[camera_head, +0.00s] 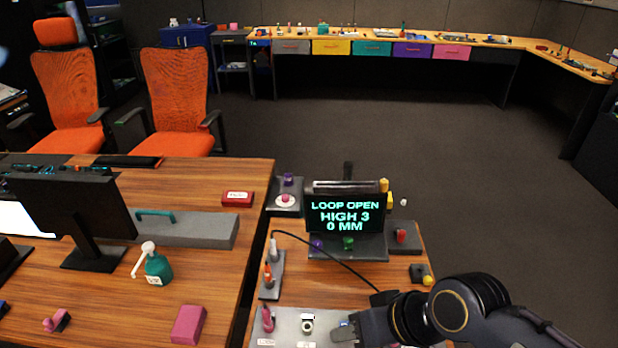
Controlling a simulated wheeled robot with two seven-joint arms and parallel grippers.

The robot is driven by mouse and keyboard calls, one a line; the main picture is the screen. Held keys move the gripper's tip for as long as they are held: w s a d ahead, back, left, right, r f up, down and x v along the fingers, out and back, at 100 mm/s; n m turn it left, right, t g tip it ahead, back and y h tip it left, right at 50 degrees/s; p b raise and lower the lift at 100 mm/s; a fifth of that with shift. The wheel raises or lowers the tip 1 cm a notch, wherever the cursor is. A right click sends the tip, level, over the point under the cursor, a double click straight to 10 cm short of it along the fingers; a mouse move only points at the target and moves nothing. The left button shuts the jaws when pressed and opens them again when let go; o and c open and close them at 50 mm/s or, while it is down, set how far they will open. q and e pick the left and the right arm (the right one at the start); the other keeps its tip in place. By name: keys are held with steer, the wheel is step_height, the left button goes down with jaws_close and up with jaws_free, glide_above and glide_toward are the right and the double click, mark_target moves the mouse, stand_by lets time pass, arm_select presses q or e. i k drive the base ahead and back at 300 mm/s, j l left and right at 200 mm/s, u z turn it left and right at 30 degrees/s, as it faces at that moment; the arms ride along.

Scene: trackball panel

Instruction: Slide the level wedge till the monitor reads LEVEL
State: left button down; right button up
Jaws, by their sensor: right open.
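The monitor (346,213) stands on the small wooden table and reads LOOP OPEN, HIGH 3, 0 MM in green letters. My right gripper (343,329) comes in from the right at the bottom of the view, low over the grey panel (287,323). Its jaws are open, close to the panel's right part, and hide what lies under them. A pink knob (267,318) and a pale ring-shaped piece (307,324) are on the panel left of the gripper. I cannot pick out the level wedge for certain. My left gripper is out of view.
A black cable (325,260) runs across the small table from a dark stand (271,275) toward my right gripper. A dark block with a red knob (402,236) is right of the monitor. The desk (220,280) on the left holds a green pump bottle (157,268).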

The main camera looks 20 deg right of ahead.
mark_target(349, 241)
steer(key=z, duration=1.1)
